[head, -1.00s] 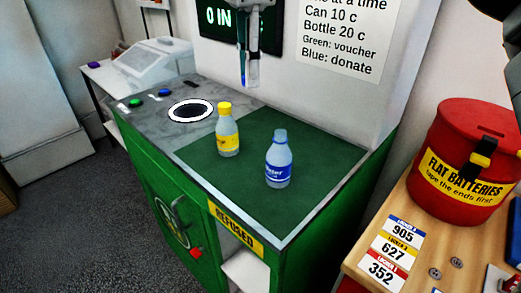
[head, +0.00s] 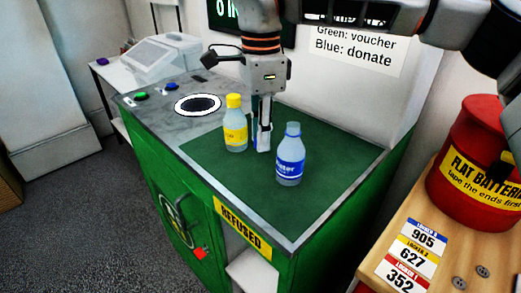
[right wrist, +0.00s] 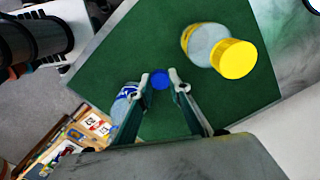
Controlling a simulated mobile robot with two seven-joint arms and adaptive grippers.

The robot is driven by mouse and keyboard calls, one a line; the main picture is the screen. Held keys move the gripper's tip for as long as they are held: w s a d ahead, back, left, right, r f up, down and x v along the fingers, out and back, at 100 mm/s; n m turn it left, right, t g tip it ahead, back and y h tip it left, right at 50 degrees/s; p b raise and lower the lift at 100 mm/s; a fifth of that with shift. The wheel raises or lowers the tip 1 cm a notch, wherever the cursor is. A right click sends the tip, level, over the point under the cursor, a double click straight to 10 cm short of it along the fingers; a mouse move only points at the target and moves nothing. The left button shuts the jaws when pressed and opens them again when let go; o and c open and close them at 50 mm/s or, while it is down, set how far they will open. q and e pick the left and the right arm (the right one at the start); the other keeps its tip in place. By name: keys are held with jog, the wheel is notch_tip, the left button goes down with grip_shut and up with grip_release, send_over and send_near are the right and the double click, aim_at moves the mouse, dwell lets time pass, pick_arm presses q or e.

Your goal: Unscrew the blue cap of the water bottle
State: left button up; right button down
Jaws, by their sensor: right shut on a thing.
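The water bottle (head: 290,160) stands upright on the green mat, with a blue label and a pale, uncapped neck. My right gripper (head: 263,148) points down just left of it, low over the mat and apart from the bottle. In the right wrist view my right gripper (right wrist: 162,82) is shut on the blue cap (right wrist: 160,79). The water bottle shows there in part (right wrist: 122,105), behind the left finger. Whether the cap touches the mat I cannot tell. My left gripper is not in view.
A yellow-capped bottle (head: 235,128) stands close left of my right gripper. A ringed round hole (head: 198,104) lies beyond it in the counter. The green mat (head: 245,190) is clear in front. A red battery bin (head: 470,160) stands on the wooden table at right.

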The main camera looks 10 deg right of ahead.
aim_at(261, 162)
jog(key=shift+f+b, duration=0.3)
jog(key=shift+f, duration=1.7)
jog(key=shift+f, duration=0.1)
jog(key=c, duration=1.9)
grip_release()
